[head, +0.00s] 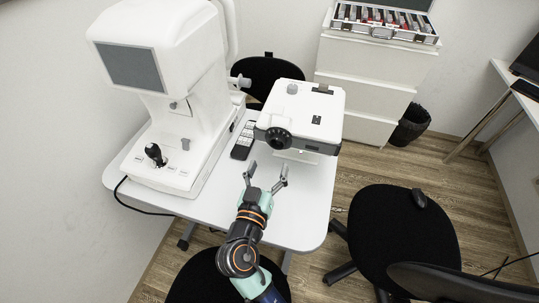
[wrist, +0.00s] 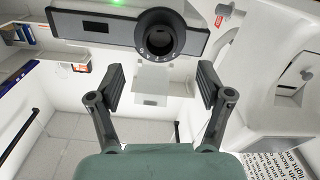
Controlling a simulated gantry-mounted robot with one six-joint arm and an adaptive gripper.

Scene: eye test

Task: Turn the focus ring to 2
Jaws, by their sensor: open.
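The focus ring (head: 278,138) is a black round dial on the front of a white projector-like device (head: 315,99) on the table. My gripper (head: 266,172) is open and empty, in front of and a little below the ring in the head view. In the wrist view its two fingers (wrist: 161,88) are spread apart below the ring and do not touch it.
A large white eye instrument (head: 160,70) with a black joystick stands left on the white table (head: 300,215). A dark remote (head: 242,143) lies between the devices. Black chairs (head: 395,235) stand around. A lens case (head: 385,22) sits on the drawers behind.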

